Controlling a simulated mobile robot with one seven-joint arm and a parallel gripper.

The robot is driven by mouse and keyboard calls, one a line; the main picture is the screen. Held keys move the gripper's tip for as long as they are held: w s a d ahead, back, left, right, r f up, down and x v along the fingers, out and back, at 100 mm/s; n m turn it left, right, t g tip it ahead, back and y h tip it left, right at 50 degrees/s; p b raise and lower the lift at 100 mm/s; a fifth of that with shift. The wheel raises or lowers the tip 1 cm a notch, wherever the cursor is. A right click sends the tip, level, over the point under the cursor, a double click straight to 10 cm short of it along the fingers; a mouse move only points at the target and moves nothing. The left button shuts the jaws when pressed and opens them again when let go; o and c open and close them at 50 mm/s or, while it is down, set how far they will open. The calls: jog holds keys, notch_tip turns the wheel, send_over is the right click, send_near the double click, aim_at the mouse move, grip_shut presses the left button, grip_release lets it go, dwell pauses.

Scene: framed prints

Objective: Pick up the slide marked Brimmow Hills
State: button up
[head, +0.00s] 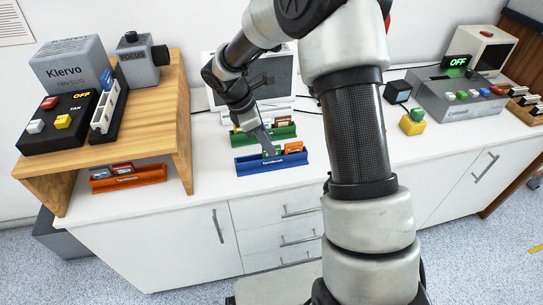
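My gripper (266,146) points down at the blue rack (250,169) on the white counter. Its tip is at or just above a green slide (271,153) in that rack; I cannot tell whether it touches it or whether the fingers are open. An orange slide (293,147) stands to the right in the same rack. Behind is a green rack (282,132) with several slides, partly hidden by my arm. An orange rack (130,180) with slides (122,169) sits under the wooden shelf. Slide lettering is too small to read, so I cannot tell which is Brimmow Hills.
The wooden shelf (182,110) at left carries a grey projector (75,68) and a black control box (60,118). A screen unit (283,75) stands behind the racks. A grey console (465,97) and a yellow block (412,126) are at right. Bare counter lies left of the blue rack.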

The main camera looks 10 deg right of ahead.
jog(key=shift+x, duration=0.95)
grip_shut()
jog(key=shift+r, duration=0.1)
